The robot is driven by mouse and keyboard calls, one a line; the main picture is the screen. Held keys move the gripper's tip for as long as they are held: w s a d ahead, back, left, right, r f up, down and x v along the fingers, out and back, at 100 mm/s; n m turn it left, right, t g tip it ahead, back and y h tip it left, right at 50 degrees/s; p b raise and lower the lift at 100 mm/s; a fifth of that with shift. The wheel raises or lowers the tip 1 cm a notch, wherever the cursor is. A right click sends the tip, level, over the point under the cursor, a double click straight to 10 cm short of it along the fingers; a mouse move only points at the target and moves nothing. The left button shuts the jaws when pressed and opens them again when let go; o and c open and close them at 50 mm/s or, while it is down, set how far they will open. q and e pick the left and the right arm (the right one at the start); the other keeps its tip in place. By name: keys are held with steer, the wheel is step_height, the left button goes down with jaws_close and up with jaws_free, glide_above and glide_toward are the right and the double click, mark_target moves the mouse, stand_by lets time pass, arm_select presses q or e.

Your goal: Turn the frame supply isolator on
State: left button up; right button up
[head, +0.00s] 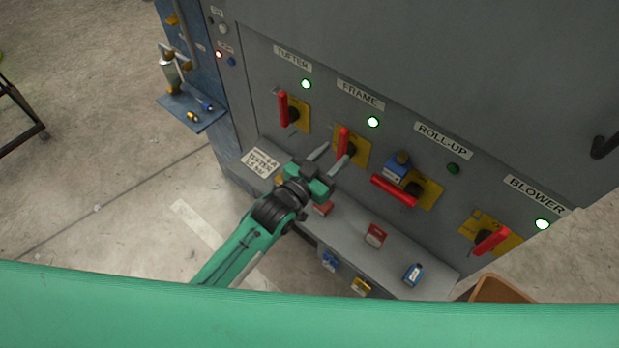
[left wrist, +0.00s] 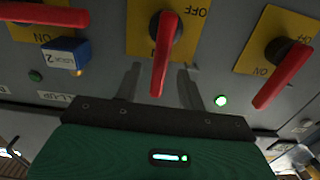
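The frame supply isolator is a red handle (head: 343,141) on a yellow plate (head: 362,151), under the FRAME label (head: 360,95). Its lamp (head: 373,122) glows green. The handle stands upright, in line with the neighbouring TUFTER handle. In the left wrist view the red handle (left wrist: 164,55) lies over the ON marking, with OFF at the plate's other side. My left gripper (head: 330,157) is open at the handle's lower side. In the left wrist view its fingers (left wrist: 159,82) stand either side of the handle's end, with gaps visible. My right gripper is not in view.
The TUFTER handle (head: 283,108) and BLOWER handle (head: 491,241) have lit green lamps. The ROLL-UP handle (head: 393,190) lies across, with a blue padlock (head: 396,170) and a dark lamp (head: 453,168). A grey ledge (head: 345,245) below holds small red and blue items.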

arm_select(q)
steer(key=b+v, duration=0.1)
steer(key=v, duration=0.8)
steer(key=shift+s+b, duration=0.2)
steer(key=shift+b, duration=0.2)
steer(key=shift+a, duration=0.1)
steer(key=w+a+f+n+g+y, duration=0.1)
steer(key=a+f+y, duration=0.15)
steer(key=f, duration=0.75)
steer(key=w+a+f+n+g+y, duration=0.1)
steer(key=a+f+y, duration=0.15)
steer(key=f, duration=0.85)
steer(key=s+a+f+n+g+y, duration=0.1)
steer(key=s+a+f+g, duration=0.2)
steer(key=f, duration=0.5)
steer(key=s+a+f+y, duration=0.1)
steer(key=s+a+f, duration=0.25)
steer(key=f, duration=0.55)
steer(key=s+a+f+n+g+y, duration=0.15)
steer(key=s+a+f+g, duration=0.4)
steer(key=s+f, duration=0.7)
steer(key=s+a+f+g+y, duration=0.1)
steer(key=s+f, duration=0.4)
steer(key=s, duration=0.5)
steer(key=s+a+f+g+y, duration=0.1)
steer(key=s+a+f, duration=0.3)
steer(key=s, duration=0.7)
steer(key=shift+f+g, duration=0.55)
steer(key=shift+f, duration=0.05)
steer(key=shift+n, duration=0.25)
